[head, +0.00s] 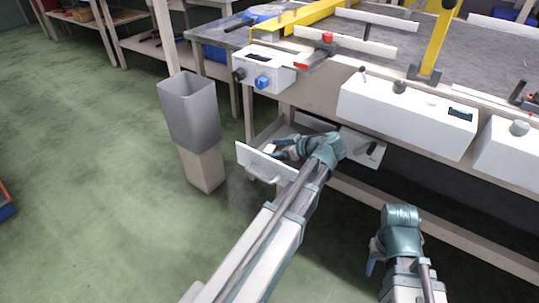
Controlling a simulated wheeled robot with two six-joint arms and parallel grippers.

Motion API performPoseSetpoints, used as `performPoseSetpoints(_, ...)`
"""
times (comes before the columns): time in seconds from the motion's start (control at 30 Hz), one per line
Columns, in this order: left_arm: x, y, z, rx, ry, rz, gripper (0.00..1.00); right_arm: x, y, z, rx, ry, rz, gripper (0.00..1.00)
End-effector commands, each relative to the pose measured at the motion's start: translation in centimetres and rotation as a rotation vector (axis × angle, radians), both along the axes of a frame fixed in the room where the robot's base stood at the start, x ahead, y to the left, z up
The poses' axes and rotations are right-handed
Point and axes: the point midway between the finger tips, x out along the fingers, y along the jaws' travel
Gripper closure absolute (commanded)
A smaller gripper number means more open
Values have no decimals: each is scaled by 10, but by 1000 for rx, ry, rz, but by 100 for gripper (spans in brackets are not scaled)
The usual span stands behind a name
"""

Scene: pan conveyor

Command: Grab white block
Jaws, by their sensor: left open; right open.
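My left gripper (276,149) is open and reaches over an open white-fronted drawer (262,170) under the workbench. A small white piece (268,148), possibly the white block, shows at its fingertips, just behind the drawer front. I cannot tell whether it lies between the fingers or beyond them. My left wrist and forearm hide much of the drawer's inside. My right gripper (371,262) is open, low at the lower right, in front of the bench and away from the drawer. It points down and looks empty.
The workbench (460,73) runs along the back right, with white control boxes (405,112) on its front edge. A grey bin (188,110) on a beige stand (202,168) is left of the drawer.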

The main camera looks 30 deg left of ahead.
Motion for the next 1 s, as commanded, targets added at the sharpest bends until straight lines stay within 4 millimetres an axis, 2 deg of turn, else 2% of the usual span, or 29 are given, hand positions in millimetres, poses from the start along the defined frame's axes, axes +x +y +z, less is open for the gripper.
performPoseSetpoints(0.13, 0, -1, 1, 0, 0, 0, 7, 0, 0, 1, 0, 0, 0, 50)
performPoseSetpoints(0.6, 0, -1, 1, 0, 0, 0, 91, 0, 0, 1, 0, 0, 0, 50)
performPoseSetpoints(1.0, 0, -1, 7, 0, 0, 0, 93, 0, 0, 7, 0, 0, 1, 50)
